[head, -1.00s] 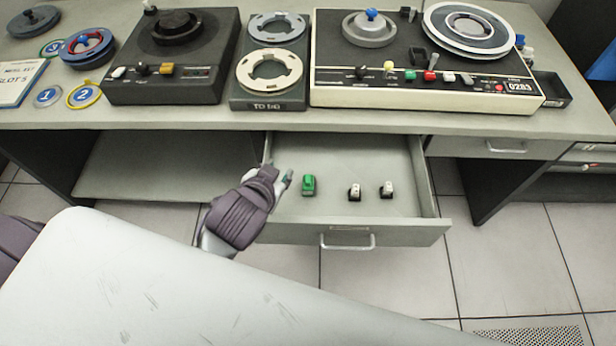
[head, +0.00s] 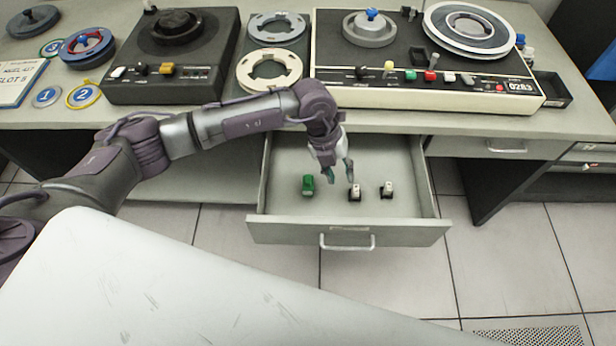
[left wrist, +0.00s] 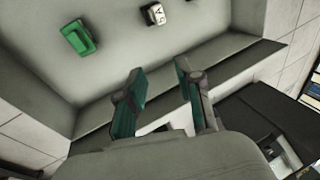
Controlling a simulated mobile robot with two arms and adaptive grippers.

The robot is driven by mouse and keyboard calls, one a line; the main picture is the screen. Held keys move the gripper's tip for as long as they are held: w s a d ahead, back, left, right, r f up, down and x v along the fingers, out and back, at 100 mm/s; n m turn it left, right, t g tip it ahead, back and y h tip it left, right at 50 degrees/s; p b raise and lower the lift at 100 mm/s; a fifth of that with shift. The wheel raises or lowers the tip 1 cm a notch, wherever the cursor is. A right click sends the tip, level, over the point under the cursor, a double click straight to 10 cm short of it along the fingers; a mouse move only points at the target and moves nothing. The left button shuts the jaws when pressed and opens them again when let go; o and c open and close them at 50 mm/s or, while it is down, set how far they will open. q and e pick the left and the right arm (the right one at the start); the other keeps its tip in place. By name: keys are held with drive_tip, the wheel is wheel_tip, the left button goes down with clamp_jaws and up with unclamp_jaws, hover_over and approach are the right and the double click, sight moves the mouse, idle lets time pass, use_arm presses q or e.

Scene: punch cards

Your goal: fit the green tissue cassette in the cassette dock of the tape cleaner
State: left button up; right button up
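The green tissue cassette (head: 308,186) lies in the open drawer, left of two small black-and-white pieces. It also shows at the upper left of the left wrist view (left wrist: 80,37). My left gripper (head: 339,179) is over the drawer, right of the cassette and apart from it. Its two teal fingers stand apart with nothing between them, as the left wrist view (left wrist: 158,72) shows. My right gripper is not in view. I cannot tell which desktop machine is the tape cleaner, and no cassette dock can be made out.
The open drawer (head: 400,232) holds two black-and-white pieces (head: 355,194) (head: 387,190). On the desk (head: 400,121) stand a dark machine (head: 190,88), a unit with two pale rings (head: 268,70) and a cream-edged tape machine (head: 430,97). My arm crosses in front of the desk edge.

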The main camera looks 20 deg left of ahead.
sight(308, 179)
use_arm(q)
drive_tip(key=w+a+n+y, duration=0.1)
drive_tip(key=w+a+y, duration=0.25)
drive_tip(key=a, duration=0.55)
drive_tip(key=f+b, duration=0.2)
drive_tip(key=f, duration=0.1)
drive_tip(key=f+b, duration=0.2)
drive_tip(key=f, duration=0.1)
drive_tip(key=f+b, duration=0.3)
drive_tip(key=shift+s+d+f, duration=0.35)
clamp_jaws()
drive_tip(key=shift+r, duration=0.1)
drive_tip(key=shift+r, duration=0.1)
drive_tip(key=shift+r+p, duration=2.2)
drive_tip(key=shift+r, duration=0.7)
